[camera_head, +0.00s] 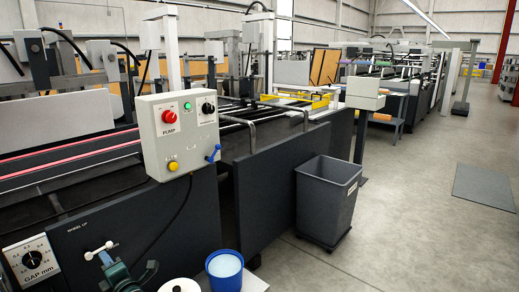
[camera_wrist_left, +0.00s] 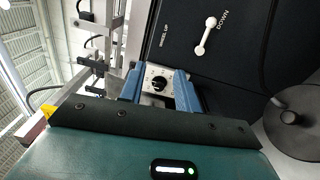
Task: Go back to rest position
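My left gripper (camera_head: 116,270) shows as a dark teal and black shape at the bottom left in the head view, in front of the machine's dark side panel. In the left wrist view its two blue fingers (camera_wrist_left: 160,88) stand apart with nothing between them. A white panel with a black gap dial (camera_wrist_left: 158,84) shows beyond the gap between them. The same dial (camera_head: 33,259) is at the lower left in the head view. A white wheel lever (camera_head: 98,250) shows just above the gripper in the head view, and also in the left wrist view (camera_wrist_left: 207,36). My right gripper is not in view.
A pump control box (camera_head: 180,133) with buttons and a blue lever (camera_head: 214,154) juts out above the side panel. A blue bucket (camera_head: 225,268) and a white roll (camera_head: 180,286) are close by. A grey bin (camera_head: 327,200) stands farther right.

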